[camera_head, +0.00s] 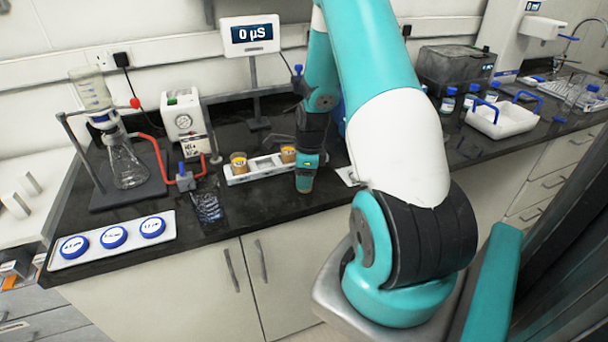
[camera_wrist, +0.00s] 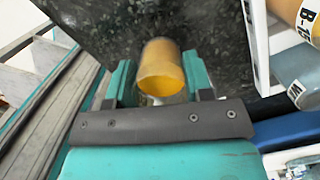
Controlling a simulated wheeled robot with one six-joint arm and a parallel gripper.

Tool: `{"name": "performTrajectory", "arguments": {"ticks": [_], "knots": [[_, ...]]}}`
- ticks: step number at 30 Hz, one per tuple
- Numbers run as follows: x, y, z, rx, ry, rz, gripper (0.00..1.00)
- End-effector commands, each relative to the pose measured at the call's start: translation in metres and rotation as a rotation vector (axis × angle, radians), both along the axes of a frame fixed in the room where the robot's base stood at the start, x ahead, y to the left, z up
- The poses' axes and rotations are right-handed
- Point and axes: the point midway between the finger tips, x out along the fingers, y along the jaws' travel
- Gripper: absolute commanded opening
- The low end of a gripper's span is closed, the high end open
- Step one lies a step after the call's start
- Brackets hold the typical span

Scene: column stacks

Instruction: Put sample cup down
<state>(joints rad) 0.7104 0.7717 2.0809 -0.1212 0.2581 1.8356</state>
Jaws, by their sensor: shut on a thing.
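My gripper (camera_head: 307,174) is in front of the right end of a white rack (camera_head: 236,179), low over the black counter. In the wrist view its teal fingers (camera_wrist: 158,82) stand on both sides of a sample cup (camera_wrist: 161,77) with amber contents and are shut on it. In the head view only a small lower part of this cup (camera_head: 305,187) shows below the fingers. I cannot tell whether its base touches the counter. Two other amber cups stand in the rack, one at the left (camera_head: 239,165) and one at the right (camera_head: 288,154).
A filtration flask (camera_head: 128,168) and a white pump (camera_head: 183,122) stand at the left. A white tray with blue-capped dishes (camera_head: 75,260) lies at the front left. A meter display (camera_head: 250,35) reads 0 µS. A white carrier (camera_head: 502,121) stands at the right.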

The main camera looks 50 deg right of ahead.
Motion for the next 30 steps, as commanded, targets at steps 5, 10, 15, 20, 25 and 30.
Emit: {"name": "performTrajectory", "arguments": {"ticks": [5, 10, 15, 20, 25, 30], "knots": [[0.000, 0.000, -0.002, 0.001, 0.001, 0.000, 0.23], [0.000, 0.000, -0.003, 0.001, 0.001, 0.000, 0.73], [0.000, 0.000, -0.003, 0.001, 0.001, 0.000, 0.73], [0.000, 0.000, 0.003, 0.000, 0.000, 0.000, 0.73], [-0.002, -0.002, 0.024, -0.003, -0.005, -0.001, 0.73], [-0.005, -0.006, 0.063, -0.004, -0.006, -0.001, 0.73]]}}
